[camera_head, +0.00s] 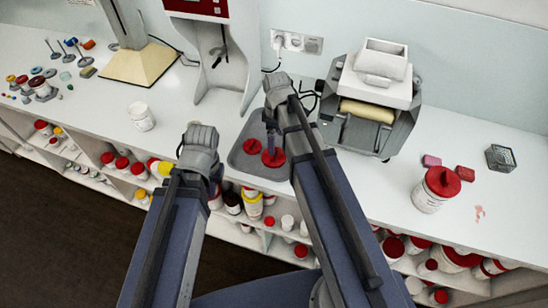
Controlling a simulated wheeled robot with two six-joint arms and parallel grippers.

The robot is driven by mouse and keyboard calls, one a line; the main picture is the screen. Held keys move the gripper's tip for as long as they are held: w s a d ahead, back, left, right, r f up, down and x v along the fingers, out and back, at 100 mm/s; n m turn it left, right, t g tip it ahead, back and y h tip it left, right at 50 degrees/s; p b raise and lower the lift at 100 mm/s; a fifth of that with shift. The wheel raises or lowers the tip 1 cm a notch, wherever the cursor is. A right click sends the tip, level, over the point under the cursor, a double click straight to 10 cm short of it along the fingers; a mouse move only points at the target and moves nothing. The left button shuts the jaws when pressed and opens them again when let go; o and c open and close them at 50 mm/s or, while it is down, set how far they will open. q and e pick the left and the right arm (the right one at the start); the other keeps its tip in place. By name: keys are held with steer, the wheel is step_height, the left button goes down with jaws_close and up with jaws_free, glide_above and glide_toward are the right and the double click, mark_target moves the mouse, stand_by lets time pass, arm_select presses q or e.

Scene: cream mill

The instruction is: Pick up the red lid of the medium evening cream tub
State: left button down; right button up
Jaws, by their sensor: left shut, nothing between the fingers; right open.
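Two red lids lie in a grey tray (240,161) at the counter's front edge: a smaller lid (253,146) at the back left and a larger lid (273,158) with a raised knob. I cannot tell which belongs to the medium evening cream tub. My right gripper (271,136) is open and points down just above the larger lid; contact is unclear. My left gripper (215,180) is shut and empty, in front of the counter left of the tray. A white tub (141,117) stands at the left; a white tub (428,197) with a red lid (443,181) stands at the right.
A grey-white mill (370,105) stands behind the tray to the right, with a stand machine (222,60) at the back left. Shelves below hold many tubs.

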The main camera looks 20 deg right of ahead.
arm_select(q)
steer(key=shift+f+b, duration=0.3)
steer(key=shift+f, duration=0.4)
arm_select(e)
steer(key=shift+f, duration=0.7)
arm_select(q)
steer(key=shift+f, duration=0.1)
arm_select(e)
steer(key=shift+f, duration=0.1)
steer(key=f+b, duration=0.5)
steer(key=shift+w+a, duration=0.1)
steer(key=shift+a, duration=0.1)
arm_select(q)
step_height(320, 180, down, 5)
arm_select(e)
steer(key=c, duration=1.4)
steer(key=shift+r, duration=0.1)
